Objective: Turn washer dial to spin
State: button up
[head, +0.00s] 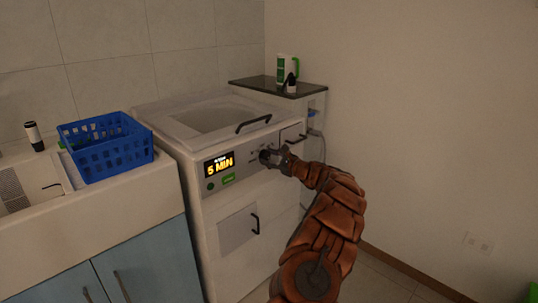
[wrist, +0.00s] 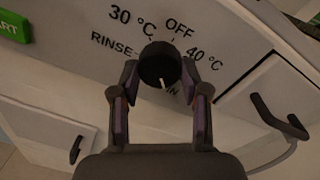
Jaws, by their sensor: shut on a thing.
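The washer (head: 238,222) stands in the middle of the head view, with its control panel facing me. Its black round dial (wrist: 159,63) is in the upper middle of the wrist view, with labels OFF, 30 °C, 40 °C and RINSE around it. A label ending in "IN" shows below the dial, partly hidden. The dial's white mark points down, close to that label. My gripper (wrist: 159,80) is shut on the dial, one finger on each side. In the head view my gripper (head: 276,158) covers most of the dial.
The display (head: 219,165) reads 5 MIN, above a green start button (head: 229,179). A drawer handle (wrist: 280,118) is close to the right of my gripper. A blue basket (head: 105,148) sits on the left counter. A dark shelf (head: 268,89) holds bottles.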

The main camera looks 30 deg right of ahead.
jog(key=shift+m+p, duration=0.5)
jog(key=shift+m, duration=0.6)
jog(key=o, duration=1.2)
jog(key=shift+c, duration=0.2)
jog(key=v, duration=1.2)
